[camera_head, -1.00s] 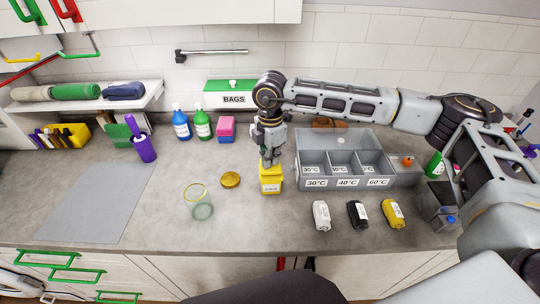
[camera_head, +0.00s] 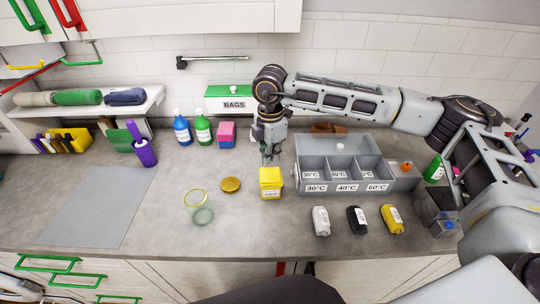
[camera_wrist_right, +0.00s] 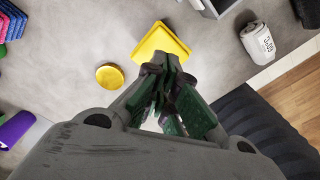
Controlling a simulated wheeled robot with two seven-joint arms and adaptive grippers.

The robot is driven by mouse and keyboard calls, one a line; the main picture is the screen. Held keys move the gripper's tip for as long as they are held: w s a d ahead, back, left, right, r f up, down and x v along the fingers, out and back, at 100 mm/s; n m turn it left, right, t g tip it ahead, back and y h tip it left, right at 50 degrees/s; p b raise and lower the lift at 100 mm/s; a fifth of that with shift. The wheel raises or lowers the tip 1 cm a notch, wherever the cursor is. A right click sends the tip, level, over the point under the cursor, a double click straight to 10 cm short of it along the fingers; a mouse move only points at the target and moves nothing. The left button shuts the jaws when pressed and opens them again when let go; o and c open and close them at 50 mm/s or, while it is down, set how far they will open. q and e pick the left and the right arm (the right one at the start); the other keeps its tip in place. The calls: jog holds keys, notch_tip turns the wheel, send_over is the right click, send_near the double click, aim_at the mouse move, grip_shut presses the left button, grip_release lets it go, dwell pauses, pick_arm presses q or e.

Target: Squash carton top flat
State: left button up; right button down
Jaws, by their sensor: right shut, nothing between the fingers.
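In the right wrist view the carton (camera_wrist_right: 162,42) shows a yellow square face just beyond the fingertips. My right gripper (camera_head: 271,159) points down, shut and empty, just above and behind the carton, seemingly apart from it. In the wrist view the right gripper's fingers (camera_wrist_right: 163,68) are together. My left gripper is not in view.
A round yellow lid (camera_head: 231,184) and a clear glass jar (camera_head: 202,214) lie left of the carton. The compartmented grey box (camera_head: 344,178) stands close on its right. Several small labelled packs, including a black one (camera_head: 357,220), lie in front. The front worktop is largely clear.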

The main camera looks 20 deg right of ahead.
notch_tip(320, 180, up, 6)
jog(key=f+p, duration=0.1)
jog(key=p, duration=0.1)
notch_tip(320, 180, up, 5)
jog(key=p, duration=0.2)
send_over(270, 174)
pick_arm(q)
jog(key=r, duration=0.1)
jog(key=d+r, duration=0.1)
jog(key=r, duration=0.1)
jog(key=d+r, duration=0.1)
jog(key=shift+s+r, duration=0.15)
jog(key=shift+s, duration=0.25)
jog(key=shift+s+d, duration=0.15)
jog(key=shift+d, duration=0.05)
